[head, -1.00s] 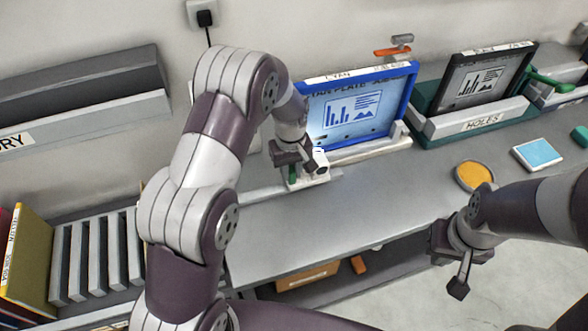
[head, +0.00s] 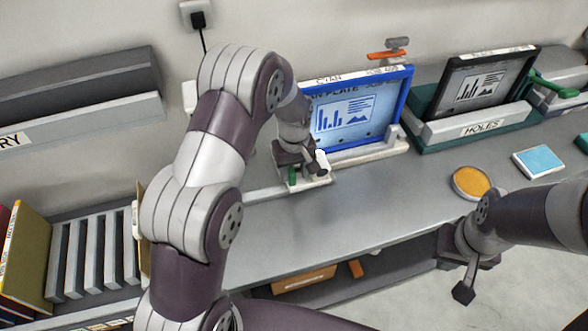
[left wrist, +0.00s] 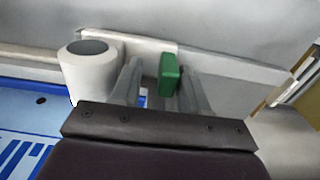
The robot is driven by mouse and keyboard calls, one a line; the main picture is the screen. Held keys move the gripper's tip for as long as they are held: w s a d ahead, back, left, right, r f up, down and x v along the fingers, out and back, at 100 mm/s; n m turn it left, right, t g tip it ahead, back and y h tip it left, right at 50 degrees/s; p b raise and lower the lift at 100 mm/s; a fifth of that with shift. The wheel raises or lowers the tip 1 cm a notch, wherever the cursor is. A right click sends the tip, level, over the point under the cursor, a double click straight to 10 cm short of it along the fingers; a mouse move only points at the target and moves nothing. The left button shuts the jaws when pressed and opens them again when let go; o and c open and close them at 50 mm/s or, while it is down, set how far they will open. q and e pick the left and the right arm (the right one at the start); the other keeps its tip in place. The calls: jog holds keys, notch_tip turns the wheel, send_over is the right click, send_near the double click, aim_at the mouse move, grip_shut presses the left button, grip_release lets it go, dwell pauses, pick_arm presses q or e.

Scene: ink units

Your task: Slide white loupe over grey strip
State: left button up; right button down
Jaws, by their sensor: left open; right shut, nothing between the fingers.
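The white loupe (head: 321,160) stands on a pale base by the lower left corner of the blue-framed cyan plate (head: 348,118). In the left wrist view the loupe is a white cylinder with a dark top (left wrist: 90,66). A green tab (head: 292,177) sits beside it. My left gripper (head: 302,172) is over the base; in the wrist view its open fingers (left wrist: 158,88) stand either side of the green tab (left wrist: 169,74). Whether they touch it I cannot tell. I cannot make out the grey strip for certain. My right gripper (head: 465,280) is shut and empty, away at the bench's front.
A pale rail (head: 262,193) runs left from the base. A dark-framed plate (head: 482,85) stands in the green HOLES holder (head: 428,138). An orange disc (head: 471,183) and a cyan pad (head: 539,161) lie on the right. The bench's middle (head: 360,210) is clear.

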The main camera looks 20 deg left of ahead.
pick_arm(q)
notch_tip(320, 180, up, 9)
jog(key=shift+r+b, duration=0.2)
jog(key=shift+b, duration=0.75)
notch_tip(320, 180, up, 3)
jog(key=shift+r+p, duration=0.15)
jog(key=shift+p, duration=0.6)
jog(key=s+a+f+m+t, duration=0.1)
jog(key=s+m, duration=0.6)
jog(key=s, duration=1.2)
jog(key=shift+a+f, duration=0.45)
jog(key=shift+f, duration=0.5)
